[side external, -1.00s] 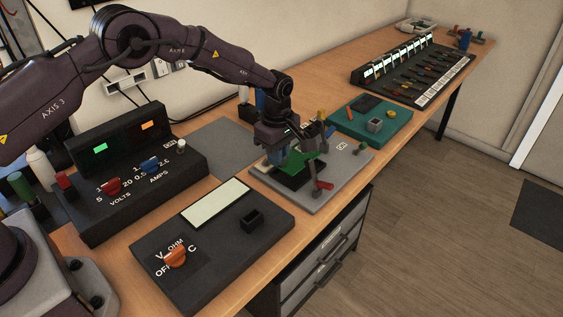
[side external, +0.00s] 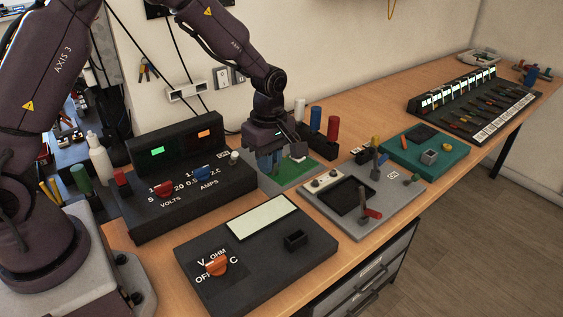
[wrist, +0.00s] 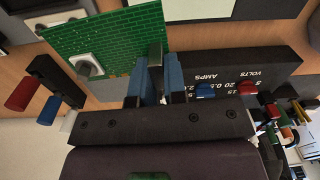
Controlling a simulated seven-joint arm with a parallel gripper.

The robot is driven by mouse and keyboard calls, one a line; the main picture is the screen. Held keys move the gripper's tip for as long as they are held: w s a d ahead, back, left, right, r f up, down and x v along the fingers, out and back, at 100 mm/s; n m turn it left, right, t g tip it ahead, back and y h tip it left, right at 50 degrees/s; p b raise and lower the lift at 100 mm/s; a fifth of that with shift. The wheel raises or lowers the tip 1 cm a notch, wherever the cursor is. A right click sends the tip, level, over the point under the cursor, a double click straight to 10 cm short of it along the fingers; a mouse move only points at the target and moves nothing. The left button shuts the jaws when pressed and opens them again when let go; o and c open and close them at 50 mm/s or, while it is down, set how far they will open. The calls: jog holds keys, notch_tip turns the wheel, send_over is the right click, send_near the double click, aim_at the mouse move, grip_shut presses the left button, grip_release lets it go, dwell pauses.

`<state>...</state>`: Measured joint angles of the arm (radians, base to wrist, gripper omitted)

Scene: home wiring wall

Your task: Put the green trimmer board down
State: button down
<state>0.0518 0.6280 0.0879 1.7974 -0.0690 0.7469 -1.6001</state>
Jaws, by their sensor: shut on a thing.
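The green trimmer board (side external: 292,171) is in my gripper (side external: 271,166), low over or on the grey mat (side external: 308,180) between the black power supply and the grey fixture. I cannot tell whether it touches the mat. My gripper's blue fingers (wrist: 157,70) are shut at the board's near edge, around a small dark upright piece. The grey fixture (side external: 405,193) has an empty black recess (side external: 353,196).
The black power supply (side external: 190,190) stands close to the left of my gripper. A black meter (side external: 245,270) lies in front. A teal tray (side external: 440,157) lies farther right.

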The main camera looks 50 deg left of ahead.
jog(key=w+a+f, duration=0.1)
jog(key=w+a, duration=0.2)
jog(key=a, duration=0.5)
jog(key=w+a+f, duration=0.2)
jog(key=w+a, duration=0.1)
jog(key=a, duration=0.5)
jog(key=shift+m, duration=0.6)
jog(key=f, duration=0.9)
jog(key=shift+d+f, duration=0.2)
jog(key=shift+f, duration=0.2)
jog(key=shift+f, duration=0.1)
jog(key=c, duration=1.5)
grip_release()
jog(key=shift+o, duration=0.3)
